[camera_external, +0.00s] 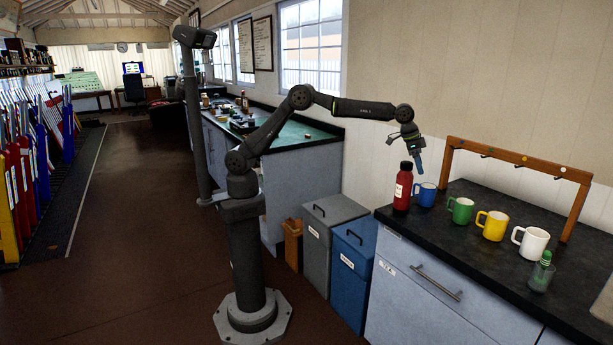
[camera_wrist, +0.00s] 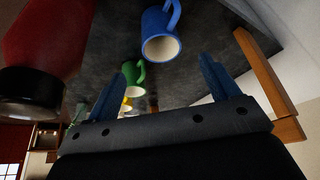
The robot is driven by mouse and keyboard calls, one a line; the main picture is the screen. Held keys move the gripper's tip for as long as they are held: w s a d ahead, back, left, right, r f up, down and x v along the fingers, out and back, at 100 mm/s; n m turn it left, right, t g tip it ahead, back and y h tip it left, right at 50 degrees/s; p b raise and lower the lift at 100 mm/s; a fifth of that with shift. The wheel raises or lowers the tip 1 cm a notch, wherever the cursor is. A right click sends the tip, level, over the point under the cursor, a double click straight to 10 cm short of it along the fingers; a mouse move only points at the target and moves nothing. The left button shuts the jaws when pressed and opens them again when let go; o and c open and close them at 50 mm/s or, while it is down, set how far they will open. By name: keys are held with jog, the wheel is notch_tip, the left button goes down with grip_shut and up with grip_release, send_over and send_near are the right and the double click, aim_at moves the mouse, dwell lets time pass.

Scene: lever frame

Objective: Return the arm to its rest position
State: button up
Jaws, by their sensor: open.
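My gripper (camera_external: 419,163) hangs at the end of my arm, pointing down, just above and beside the red bottle and the blue mug. In the wrist view its two blue fingers (camera_wrist: 160,88) stand wide apart with nothing between them. The gripper is open and empty. My arm reaches out to the right from its pedestal over the near end of the dark counter (camera_external: 470,245). The red bottle (camera_external: 403,190) stands upright at the counter's left end, with the blue mug (camera_external: 425,195) close to its right. The bottle also shows at the left of the wrist view (camera_wrist: 45,40).
Grey (camera_external: 325,240) and blue (camera_external: 353,265) bins stand below, left.

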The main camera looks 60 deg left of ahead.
aim_at(427, 184)
jog(key=x, duration=1.2)
jog(key=shift+f, duration=0.2)
notch_tip(427, 184, up, 3)
jog(key=shift+f, duration=0.2)
jog(key=shift+r, duration=0.75)
